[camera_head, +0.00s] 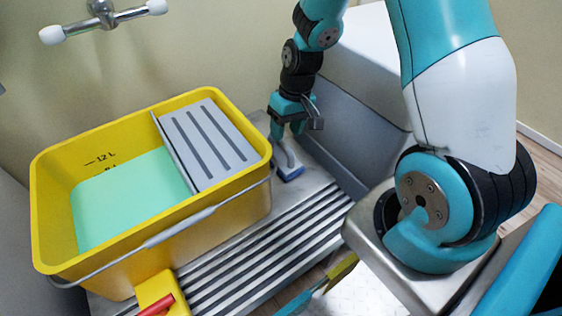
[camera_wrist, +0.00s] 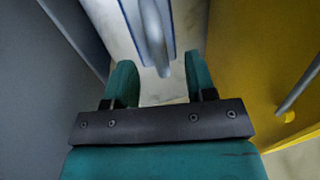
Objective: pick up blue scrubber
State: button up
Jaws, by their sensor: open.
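The blue scrubber (camera_head: 291,172) lies on the ribbed metal drainboard, close to the right side of the yellow bucket. It has a blue base and a pale grey handle. My gripper (camera_head: 287,133) points down just above it and hides part of it in the head view. In the wrist view, the scrubber (camera_wrist: 146,26) shows at the top centre, its handle end reaching toward the space between the fingertips. My gripper (camera_wrist: 160,78) is open there, with a finger on either side of that space. I cannot tell whether the fingers touch the handle.
The yellow bucket (camera_head: 240,209) with green liquid (camera_head: 130,195) and a grey slotted insert (camera_head: 208,143) stands left of my gripper. A grey wall (camera_head: 348,135) rises on the right. A yellow item (camera_head: 157,288) with a red part sits at the front.

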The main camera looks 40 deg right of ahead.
aim_at(281, 157)
jog(key=f+b, duration=0.1)
jog(key=f, duration=0.1)
jog(key=f+b, duration=0.1)
jog(key=f, duration=0.2)
jog(key=a+f+b, duration=0.1)
jog(key=f, duration=0.1)
jog(key=shift+w+f+b, duration=0.25)
jog(key=shift+w+b, duration=0.1)
jog(key=shift+b, duration=0.05)
jog(key=shift+r, duration=0.1)
jog(key=shift+c, duration=0.5)
grip_shut()
